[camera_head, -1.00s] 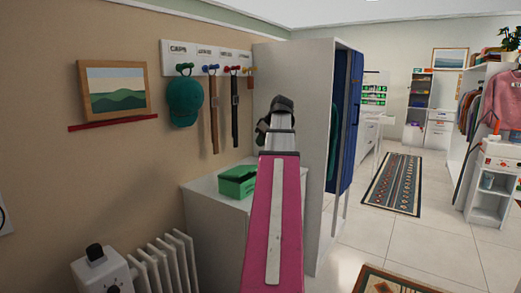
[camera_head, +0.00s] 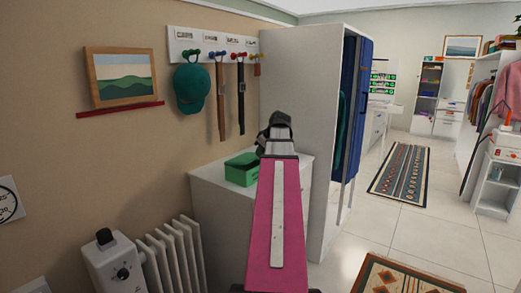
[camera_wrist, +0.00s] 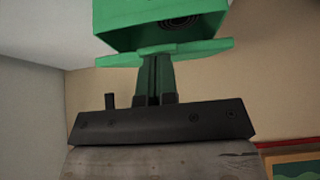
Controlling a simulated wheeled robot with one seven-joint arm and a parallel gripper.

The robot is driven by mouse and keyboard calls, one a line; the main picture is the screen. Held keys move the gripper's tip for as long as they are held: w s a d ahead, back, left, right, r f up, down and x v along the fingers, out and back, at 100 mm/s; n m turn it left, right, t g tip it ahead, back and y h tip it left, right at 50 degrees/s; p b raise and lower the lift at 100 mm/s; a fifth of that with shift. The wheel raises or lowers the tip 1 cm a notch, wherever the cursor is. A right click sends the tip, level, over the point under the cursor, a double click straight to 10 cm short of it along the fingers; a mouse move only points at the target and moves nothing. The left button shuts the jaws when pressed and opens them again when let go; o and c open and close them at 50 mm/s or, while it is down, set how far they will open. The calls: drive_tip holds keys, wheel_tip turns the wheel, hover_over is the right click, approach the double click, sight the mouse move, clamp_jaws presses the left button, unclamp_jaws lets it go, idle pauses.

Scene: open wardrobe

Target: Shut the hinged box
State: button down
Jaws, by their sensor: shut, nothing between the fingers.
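The hinged box (camera_head: 240,173) is green and sits on top of the white cabinet, left of my arm. Its top looks open, with a darker inside showing. In the wrist view the green box (camera_wrist: 120,38) fills the top of the picture, with dark round shapes inside. A flat green piece (camera_wrist: 215,48) runs across just in front of my fingertips; I cannot tell whether it is the lid or whether they touch it. My gripper (camera_wrist: 153,62) is shut and empty, pointing at the box. In the head view my arm hides most of the gripper.
The white cabinet (camera_head: 222,200) stands against the wall, with a tall wardrobe (camera_head: 285,75) on its right. A cap (camera_head: 191,90) and belts hang above. A radiator (camera_head: 172,255) stands at the front left. Open tiled floor lies to the right.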

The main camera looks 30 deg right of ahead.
drive_tip(key=shift+f, duration=0.1)
drive_tip(key=shift+s+d+f+t+y, duration=0.1)
drive_tip(key=shift+s+f+t, duration=0.15)
drive_tip(key=shift+f, duration=0.35)
drive_tip(key=shift+s+d+f+t+y, duration=0.1)
drive_tip(key=shift+s+f+t, duration=0.1)
drive_tip(key=shift+f, duration=0.45)
drive_tip(key=shift+s+d+f+t+y, duration=0.15)
drive_tip(key=shift+f+t, duration=0.1)
drive_tip(key=shift+f, duration=0.35)
drive_tip(key=shift+a, duration=0.1)
